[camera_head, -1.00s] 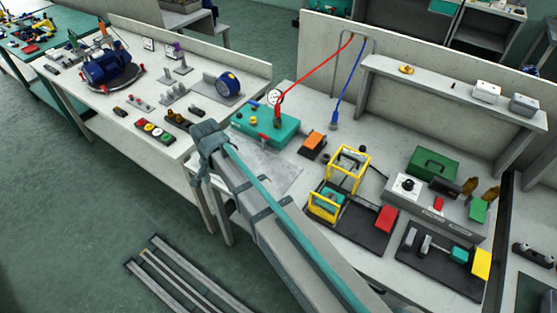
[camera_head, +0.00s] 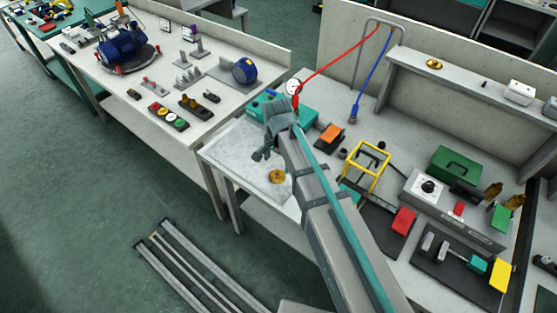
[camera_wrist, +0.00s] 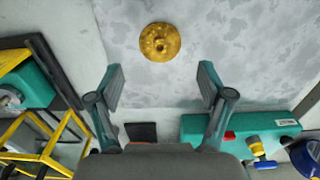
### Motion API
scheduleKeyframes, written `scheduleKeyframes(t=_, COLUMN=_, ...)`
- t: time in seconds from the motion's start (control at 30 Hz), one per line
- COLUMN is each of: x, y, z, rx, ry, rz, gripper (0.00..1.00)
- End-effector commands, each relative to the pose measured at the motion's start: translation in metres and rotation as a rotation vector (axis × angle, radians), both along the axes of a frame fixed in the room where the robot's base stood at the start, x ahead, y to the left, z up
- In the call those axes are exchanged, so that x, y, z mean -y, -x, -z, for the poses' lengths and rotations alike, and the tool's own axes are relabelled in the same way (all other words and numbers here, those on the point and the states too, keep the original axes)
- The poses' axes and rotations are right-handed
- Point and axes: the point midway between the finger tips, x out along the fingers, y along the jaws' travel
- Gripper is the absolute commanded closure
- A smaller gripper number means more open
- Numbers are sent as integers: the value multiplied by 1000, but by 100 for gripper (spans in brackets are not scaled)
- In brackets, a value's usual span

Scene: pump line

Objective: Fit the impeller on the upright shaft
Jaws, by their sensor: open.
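A round brass-coloured part that looks like the impeller (camera_head: 277,176) lies flat on a mottled grey plate (camera_head: 235,153) at the left end of the middle bench. It also shows at the top centre of the wrist view (camera_wrist: 160,42), with a raised hub. My gripper (camera_wrist: 160,82) is open and empty. In the wrist view the impeller is beyond the fingertips, roughly centred between them and not touched. In the head view my gripper (camera_head: 262,155) is above the plate, left of the impeller. I cannot tell which upright piece is the shaft.
A teal box (camera_head: 305,112) with red and blue hoses stands behind my gripper. A yellow frame (camera_head: 366,167) stands to the right. A similar brass part (camera_head: 434,63) lies on the shelf. A blue motor (camera_head: 122,45) and grey posts (camera_head: 187,73) stand on the left bench.

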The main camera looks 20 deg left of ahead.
Motion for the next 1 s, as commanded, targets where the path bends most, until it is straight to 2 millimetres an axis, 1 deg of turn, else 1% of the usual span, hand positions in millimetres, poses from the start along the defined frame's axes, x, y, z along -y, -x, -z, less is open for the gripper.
scheduleKeyframes(t=0.03, x=0, y=0, z=5, rx=0, ry=0, rz=0, gripper=21)
scheduleKeyframes(t=0.1, x=0, y=0, z=10, rx=0, ry=0, rz=0, gripper=21)
scheduleKeyframes(t=0.57, x=0, y=0, z=38, rx=0, ry=0, rz=0, gripper=21)
scheduleKeyframes(t=0.63, x=0, y=0, z=35, rx=0, ry=-1, rz=0, gripper=21)
scheduleKeyframes(t=1.0, x=0, y=0, z=37, rx=0, ry=0, rz=0, gripper=21)
